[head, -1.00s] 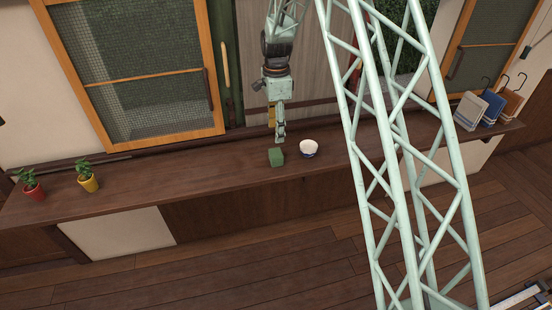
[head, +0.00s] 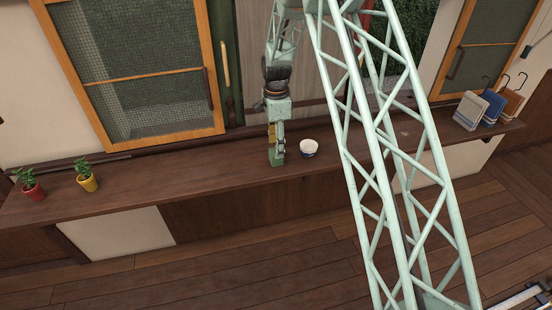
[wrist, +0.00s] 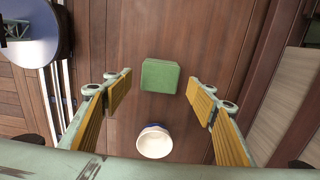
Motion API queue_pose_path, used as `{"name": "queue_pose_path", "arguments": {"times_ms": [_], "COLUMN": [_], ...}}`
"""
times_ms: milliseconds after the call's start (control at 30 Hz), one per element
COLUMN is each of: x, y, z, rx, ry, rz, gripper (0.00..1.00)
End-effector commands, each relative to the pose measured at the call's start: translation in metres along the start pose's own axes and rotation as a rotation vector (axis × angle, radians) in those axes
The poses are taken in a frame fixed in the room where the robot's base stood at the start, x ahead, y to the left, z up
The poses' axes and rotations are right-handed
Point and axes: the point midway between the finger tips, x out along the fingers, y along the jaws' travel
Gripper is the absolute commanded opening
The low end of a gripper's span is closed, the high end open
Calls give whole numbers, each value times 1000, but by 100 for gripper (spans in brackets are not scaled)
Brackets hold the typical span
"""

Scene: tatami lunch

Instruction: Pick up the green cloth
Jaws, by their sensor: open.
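The green cloth (wrist: 160,76) is a small folded block on the dark wooden counter. In the wrist view it lies between and slightly beyond the fingertips of my gripper (wrist: 160,88), with a gap on each side. My gripper is open and empty. In the head view my gripper (head: 276,158) is low over the counter at the cloth, and it hides most of it. I cannot tell the exact height left between them.
A white and blue bowl (head: 308,148) stands on the counter (head: 220,175) just right of the cloth; it also shows in the wrist view (wrist: 154,142). Two potted plants, red (head: 32,190) and yellow (head: 88,183), stand far left. Cloths hang on hooks (head: 490,107) at the right end.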

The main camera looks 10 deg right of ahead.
Motion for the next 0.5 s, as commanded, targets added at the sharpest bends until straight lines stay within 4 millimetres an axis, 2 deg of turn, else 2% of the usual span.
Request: {"name": "queue_pose_path", "arguments": {"times_ms": [500], "x": [5], "y": [0], "z": [0], "rx": [0], "ry": [0], "rz": [0], "gripper": [52]}}
